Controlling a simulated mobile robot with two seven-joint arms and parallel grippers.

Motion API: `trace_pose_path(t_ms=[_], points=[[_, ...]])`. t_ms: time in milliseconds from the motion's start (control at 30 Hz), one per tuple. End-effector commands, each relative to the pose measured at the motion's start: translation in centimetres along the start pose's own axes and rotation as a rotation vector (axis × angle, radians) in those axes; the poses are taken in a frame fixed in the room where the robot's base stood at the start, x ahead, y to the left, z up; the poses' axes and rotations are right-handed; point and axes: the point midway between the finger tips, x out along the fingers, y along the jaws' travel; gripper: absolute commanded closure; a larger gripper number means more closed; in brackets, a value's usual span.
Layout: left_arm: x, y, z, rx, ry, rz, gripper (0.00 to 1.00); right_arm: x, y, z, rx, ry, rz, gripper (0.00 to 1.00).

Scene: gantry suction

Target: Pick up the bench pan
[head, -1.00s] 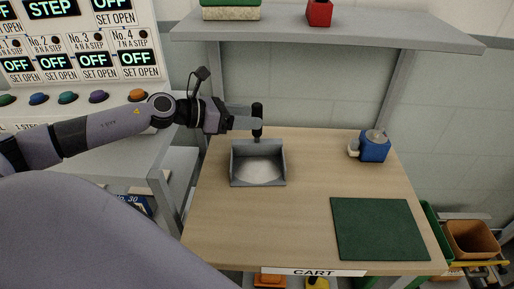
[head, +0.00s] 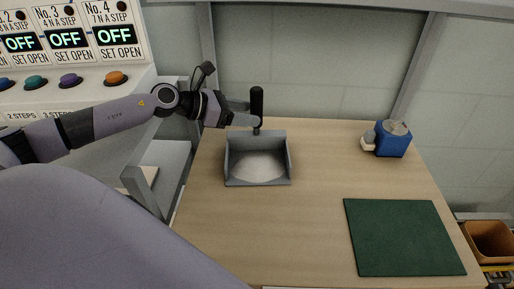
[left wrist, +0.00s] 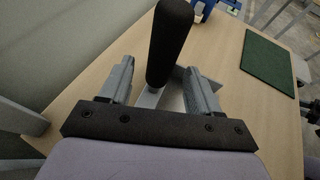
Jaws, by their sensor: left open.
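The bench pan (head: 257,168) is a grey dustpan-like scoop with raised sides, lying flat on the wooden bench top with its open front toward me. Its upright black handle (head: 257,103) rises at the back edge. My left gripper (head: 257,122) comes in from the left at the handle's lower part. In the left wrist view the open jaws (left wrist: 160,88) stand one on each side of the black handle (left wrist: 169,42), with a visible gap. Part of the pan (left wrist: 176,97) shows between and behind the fingers. My right gripper is in neither view.
A blue device with a round grey top (head: 393,139) stands at the back right of the bench (head: 260,225). A dark green mat (head: 404,237) lies at the front right. A panel with coloured buttons (head: 70,80) is at the left. The bench middle is clear.

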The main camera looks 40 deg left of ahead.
Motion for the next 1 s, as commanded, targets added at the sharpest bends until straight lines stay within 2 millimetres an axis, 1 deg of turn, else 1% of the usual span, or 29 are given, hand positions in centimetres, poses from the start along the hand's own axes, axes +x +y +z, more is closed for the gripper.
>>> trace_pose_path(t_ms=[233,400,533,733,767,800,867,900,933,967,1000], points=[[3.0,-0.1,0.3,-0.001,-0.003,-0.003,0.38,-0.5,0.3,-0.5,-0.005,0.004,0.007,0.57],[4.7,-0.1,0.1,-0.001,-0.001,-0.002,0.38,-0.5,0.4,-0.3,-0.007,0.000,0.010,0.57],[5.3,-0.1,0.0,0.001,0.001,-0.002,0.38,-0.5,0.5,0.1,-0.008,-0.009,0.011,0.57],[5.3,-0.1,0.0,0.001,0.001,-0.002,0.38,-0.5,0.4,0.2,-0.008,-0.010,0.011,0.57],[5.3,-0.1,0.0,0.001,0.001,-0.002,0.41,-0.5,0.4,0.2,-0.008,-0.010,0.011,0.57],[5.3,-0.1,0.0,0.001,0.001,-0.002,0.54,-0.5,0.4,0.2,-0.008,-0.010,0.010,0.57],[5.3,-0.1,0.0,0.001,0.001,-0.002,0.74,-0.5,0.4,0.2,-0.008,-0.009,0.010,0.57],[5.3,-0.1,0.0,0.001,0.001,-0.002,0.87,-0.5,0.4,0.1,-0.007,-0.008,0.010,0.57],[5.3,-0.1,0.0,0.001,0.001,-0.002,0.96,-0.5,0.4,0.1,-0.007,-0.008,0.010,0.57],[5.3,-0.1,0.0,0.001,0.001,-0.002,1.00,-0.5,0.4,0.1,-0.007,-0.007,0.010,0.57],[5.2,0.0,0.2,0.001,-0.004,0.000,1.00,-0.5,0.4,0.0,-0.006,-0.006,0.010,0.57]])
